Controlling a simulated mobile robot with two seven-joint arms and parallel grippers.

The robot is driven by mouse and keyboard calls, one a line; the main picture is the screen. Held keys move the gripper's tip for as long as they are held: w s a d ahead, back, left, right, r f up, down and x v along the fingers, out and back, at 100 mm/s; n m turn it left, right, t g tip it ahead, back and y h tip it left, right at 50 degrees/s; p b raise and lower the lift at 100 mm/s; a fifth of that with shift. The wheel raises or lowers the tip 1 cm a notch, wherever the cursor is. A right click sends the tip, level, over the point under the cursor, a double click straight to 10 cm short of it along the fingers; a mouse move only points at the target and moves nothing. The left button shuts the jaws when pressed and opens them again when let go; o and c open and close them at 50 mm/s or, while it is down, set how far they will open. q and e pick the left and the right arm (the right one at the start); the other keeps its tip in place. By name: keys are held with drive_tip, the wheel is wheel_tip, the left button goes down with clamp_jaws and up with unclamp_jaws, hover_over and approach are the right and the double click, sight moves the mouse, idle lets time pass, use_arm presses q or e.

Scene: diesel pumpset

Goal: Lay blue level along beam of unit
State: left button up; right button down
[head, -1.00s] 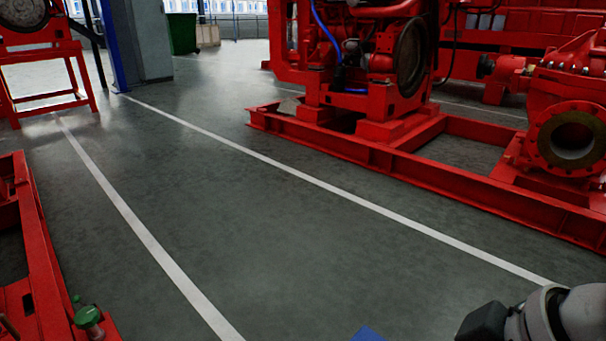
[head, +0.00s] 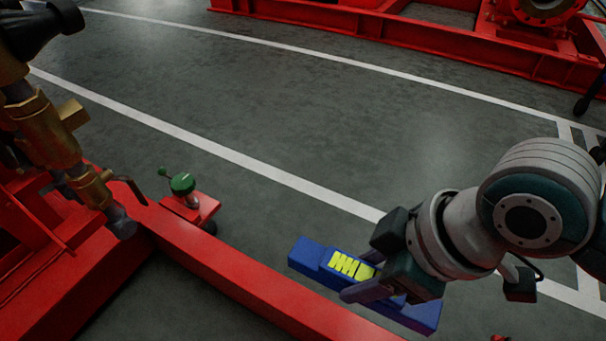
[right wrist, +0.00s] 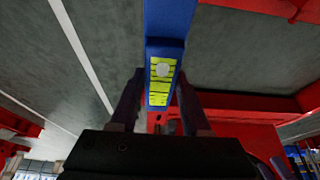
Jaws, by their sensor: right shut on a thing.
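The blue level (head: 311,257) with a yellow-green marked panel shows in the head view at lower right. My right gripper (head: 362,277) is shut on it around its middle. The level also shows in the right wrist view (right wrist: 171,22), running between the two fingers (right wrist: 155,105). In the head view the level lies roughly along the red beam (head: 240,270) of the unit, on its far side. Whether it touches the beam cannot be told. My left gripper is not in view.
A green-capped fitting (head: 182,184) stands on a red bracket at the beam's far side. Brass pipework (head: 45,130) rises at the left. Another red skid (head: 420,42) stands across the floor, with clear grey floor and white lines between.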

drive_tip(key=f+b, duration=0.3)
drive_tip(key=f, duration=0.2)
drive_tip(key=f+b, duration=0.8)
drive_tip(key=f, duration=0.1)
drive_tip(key=shift+w+d+f, duration=0.15)
drive_tip(key=shift+d+f, duration=0.15)
wheel_tip(320, 180, down, 5)
drive_tip(key=b, duration=0.4)
drive_tip(key=shift+f+b, duration=0.2)
drive_tip(key=shift+b, duration=0.15)
drive_tip(key=shift+r, duration=0.15)
drive_tip(key=shift+c, duration=1.8)
unclamp_jaws()
drive_tip(key=shift+f, duration=0.2)
drive_tip(key=s+r+m+p, duration=0.2)
drive_tip(key=s+r+p, duration=0.25)
drive_tip(key=r, duration=0.45)
drive_tip(key=s+r+m+p, duration=0.1)
drive_tip(key=s+r+p, duration=0.2)
drive_tip(key=r+p, duration=0.45)
drive_tip(key=s+d+r+m+h+b, duration=0.1)
drive_tip(key=s+d+r+m, duration=0.1)
drive_tip(key=d+r+m, duration=0.1)
drive_tip(key=s+d+r+m+t+h, duration=0.1)
drive_tip(key=s+d+r+m+h, duration=0.1)
drive_tip(key=d, duration=0.4)
drive_tip(key=shift+s+d+r+m+h+b, duration=0.25)
drive_tip(key=shift+s+r+m+h+b, duration=0.1)
drive_tip(key=shift+r+m, duration=0.35)
